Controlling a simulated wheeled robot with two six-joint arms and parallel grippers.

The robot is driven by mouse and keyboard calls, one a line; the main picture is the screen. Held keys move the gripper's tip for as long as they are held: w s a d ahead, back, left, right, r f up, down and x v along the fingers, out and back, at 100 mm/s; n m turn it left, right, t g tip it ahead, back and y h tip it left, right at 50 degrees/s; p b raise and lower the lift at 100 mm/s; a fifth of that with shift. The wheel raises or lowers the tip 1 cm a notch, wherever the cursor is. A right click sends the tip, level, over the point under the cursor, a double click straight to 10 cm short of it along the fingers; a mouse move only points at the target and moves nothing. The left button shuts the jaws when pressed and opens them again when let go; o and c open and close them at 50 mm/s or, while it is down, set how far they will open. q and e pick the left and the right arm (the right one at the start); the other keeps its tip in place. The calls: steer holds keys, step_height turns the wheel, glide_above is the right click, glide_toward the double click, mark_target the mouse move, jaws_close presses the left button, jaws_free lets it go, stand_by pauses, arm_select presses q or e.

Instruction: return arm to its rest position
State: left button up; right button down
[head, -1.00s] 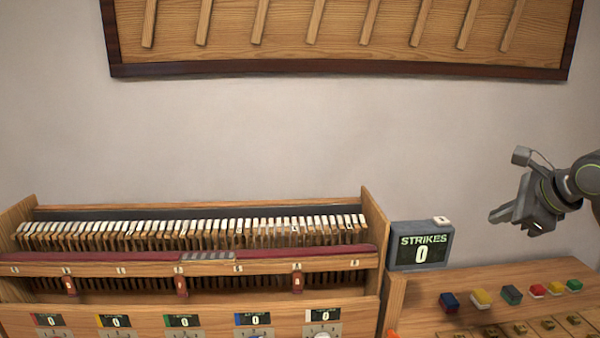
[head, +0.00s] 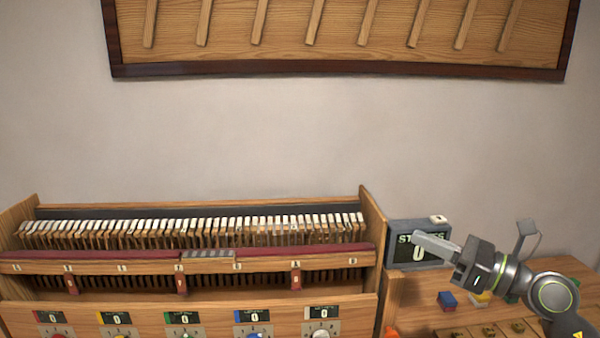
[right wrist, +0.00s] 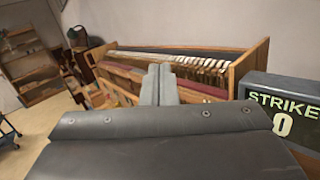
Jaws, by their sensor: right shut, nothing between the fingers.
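My right gripper (head: 435,247) is at the right of the head view, its fingers pointing left in front of the strikes display (head: 404,255). The fingers hide part of the display's text. In the right wrist view the two fingers of my right gripper (right wrist: 160,84) lie together with nothing between them. They point toward the wooden piano case (right wrist: 235,85) and are apart from it as far as the view shows. My left gripper is not in the head view.
The piano case (head: 190,262) with a row of white-topped keys (head: 195,226) fills the left and middle. A side table (head: 425,317) with coloured blocks, including a blue one (head: 447,301), is below my right arm. A slatted wooden board (head: 340,70) hangs on the wall. The wall area between is clear.

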steer(key=s+d+f+m+t+h, duration=0.3)
steer(key=d+m+t+h, duration=0.3)
steer(key=m, duration=0.8)
steer(key=s+d+f+m+t+h, duration=0.25)
steer(key=d+m+t+h, duration=0.2)
steer(key=m+h, duration=0.6)
steer(key=s+d+f+m+g+h, duration=0.2)
steer(key=s+f+m+g+h, duration=0.15)
steer(key=f+m, duration=0.45)
steer(key=s+d+f+m+g+h, duration=0.2)
steer(key=s+d+f+m+g, duration=0.15)
steer(key=f+m, duration=0.4)
steer(key=s+a+f+m+g+y, duration=0.35)
steer(key=s+f+g, duration=0.25)
steer(key=s+f, duration=0.3)
steer(key=s+a+f+m+g+y, duration=0.2)
steer(key=s+a+f+g, duration=0.4)
steer(key=s, duration=0.6)
steer(key=d+f+g+b, duration=0.1)
steer(key=d+f+b, duration=0.2)
steer(key=f, duration=2.6)
steer(key=s+a+f+g+b, duration=0.1)
steer(key=s+f+b, duration=0.2)
steer(key=s+f, duration=1.1)
step_height(320, 180, down, 4)
steer(key=shift+s+r, duration=0.1)
steer(key=shift+s, duration=0.3)
